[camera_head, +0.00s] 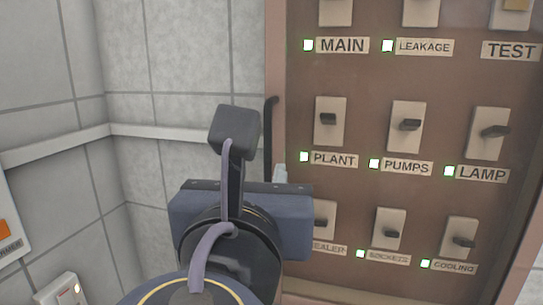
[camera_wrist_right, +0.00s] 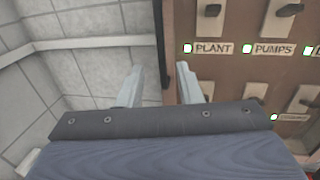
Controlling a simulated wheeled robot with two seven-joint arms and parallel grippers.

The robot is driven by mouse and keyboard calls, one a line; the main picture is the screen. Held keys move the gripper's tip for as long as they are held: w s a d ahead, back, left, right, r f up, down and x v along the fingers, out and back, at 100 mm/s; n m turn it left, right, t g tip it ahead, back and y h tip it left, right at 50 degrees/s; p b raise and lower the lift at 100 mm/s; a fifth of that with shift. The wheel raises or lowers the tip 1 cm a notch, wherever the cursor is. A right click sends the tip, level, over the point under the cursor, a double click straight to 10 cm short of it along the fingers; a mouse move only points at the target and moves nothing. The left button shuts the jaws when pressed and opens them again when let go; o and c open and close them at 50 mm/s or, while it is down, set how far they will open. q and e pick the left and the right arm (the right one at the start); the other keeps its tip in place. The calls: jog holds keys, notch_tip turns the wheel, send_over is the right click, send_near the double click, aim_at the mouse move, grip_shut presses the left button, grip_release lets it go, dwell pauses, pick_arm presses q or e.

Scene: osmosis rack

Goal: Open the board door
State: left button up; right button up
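The board (camera_head: 345,85) is a brown upright panel with rows of switches on the right of the head view. A black vertical handle (camera_head: 269,138) runs along its left edge. In the right wrist view the handle (camera_wrist_right: 160,45) stands upright, seen in the gap between my fingers. My right gripper (camera_wrist_right: 158,82) is open, its two pale fingers apart and pointing at the board edge. Whether they reach around the handle I cannot tell. In the head view my wrist hides most of the right gripper; one pale fingertip (camera_head: 280,173) shows just below the handle. My left gripper is out of view.
Switches such as the PLANT switch (camera_head: 329,121) and the PUMPS switch (camera_head: 406,125) stick out beside the handle, with green lights lit. A grey tiled wall (camera_head: 180,65) with a pale ledge (camera_head: 165,134) lies to the left. A small white box (camera_head: 66,289) is at lower left.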

aim_at(267, 155)
jog(key=w, duration=0.4)
jog(key=w+d+p, duration=0.1)
jog(key=w, duration=0.2)
jog(key=shift+s, duration=0.1)
grip_shut()
